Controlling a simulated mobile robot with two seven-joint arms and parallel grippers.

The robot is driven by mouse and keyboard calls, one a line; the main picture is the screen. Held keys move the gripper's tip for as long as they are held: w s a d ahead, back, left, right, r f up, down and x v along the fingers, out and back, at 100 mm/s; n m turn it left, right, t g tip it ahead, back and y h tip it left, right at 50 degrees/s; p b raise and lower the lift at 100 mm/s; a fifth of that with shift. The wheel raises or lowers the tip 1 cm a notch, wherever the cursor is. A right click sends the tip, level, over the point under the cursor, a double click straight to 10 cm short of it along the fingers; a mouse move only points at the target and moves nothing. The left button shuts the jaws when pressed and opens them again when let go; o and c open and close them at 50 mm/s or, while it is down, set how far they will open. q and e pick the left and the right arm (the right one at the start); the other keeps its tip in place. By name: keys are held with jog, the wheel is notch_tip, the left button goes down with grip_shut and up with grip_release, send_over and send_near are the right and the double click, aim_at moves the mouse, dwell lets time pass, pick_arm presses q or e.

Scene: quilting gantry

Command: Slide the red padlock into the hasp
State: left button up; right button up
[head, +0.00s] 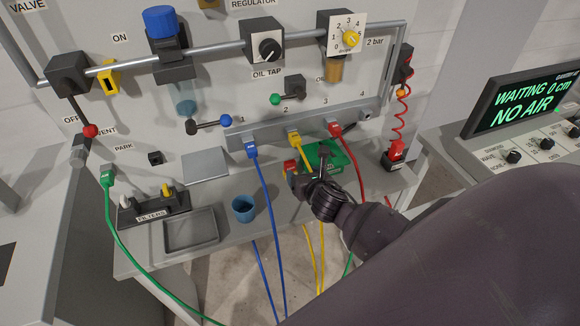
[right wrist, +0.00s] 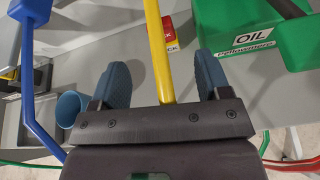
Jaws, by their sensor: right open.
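The red padlock (head: 290,167) is on the bench shelf, left of the green oil can (head: 326,157). In the right wrist view its red body with white lettering (right wrist: 172,42) shows beyond and between my fingers, partly behind a yellow hose. A yellow bracket with a dark slot (head: 108,77), by the valve at upper left, looks like the hasp. My right gripper (head: 298,183) is just in front of the padlock; in its wrist view the blue-padded fingers (right wrist: 164,78) are spread, with nothing gripped. My left gripper is not in view.
The yellow hose (right wrist: 158,50) runs between my fingers in the wrist view. Blue (head: 262,180) and red (head: 349,162) hoses hang from the manifold. A blue cup (head: 244,208) and grey tray (head: 191,231) stand to the left. The red-handled valve lever (head: 90,130) hangs at the far left.

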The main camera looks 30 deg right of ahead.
aim_at(290, 161)
jog(key=shift+n, duration=0.7)
jog(key=shift+b+x, duration=0.45)
jog(key=shift+x, duration=4.95)
jog(key=shift+a, duration=0.1)
jog(key=c, duration=1.1)
jog(key=shift+c, duration=0.2)
jog(key=shift+r, duration=0.1)
